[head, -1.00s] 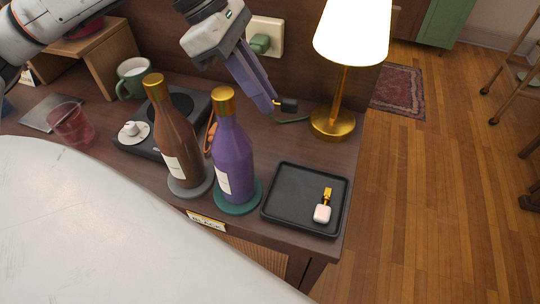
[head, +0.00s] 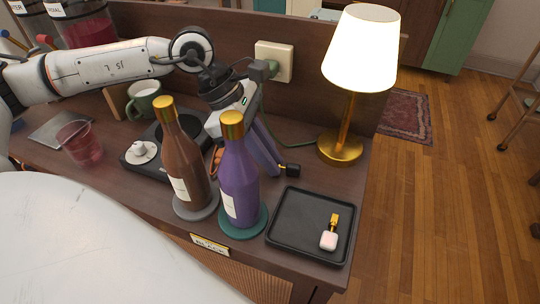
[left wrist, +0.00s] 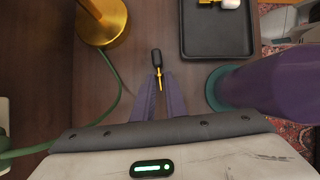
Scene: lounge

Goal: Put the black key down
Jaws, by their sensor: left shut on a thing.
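The black key (head: 291,170) has a black head and a thin gold shaft. My left gripper (head: 277,169) is shut on the shaft, with its purple fingers pointing down behind the purple bottle. In the left wrist view the key (left wrist: 156,58) sticks out past the fingertips (left wrist: 160,80), head away from them. It is low over the bare wood between the lamp and the black tray, just outside the tray's back left corner. I cannot tell whether it touches the table. My right gripper is not in view.
The black tray (head: 285,230) holds a white key (head: 328,240). The purple bottle (head: 238,180) and brown bottle (head: 184,160) stand on coasters close to my fingers. The lit lamp (head: 341,149) stands behind the tray. A green cord (head: 308,142) runs to the wall socket.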

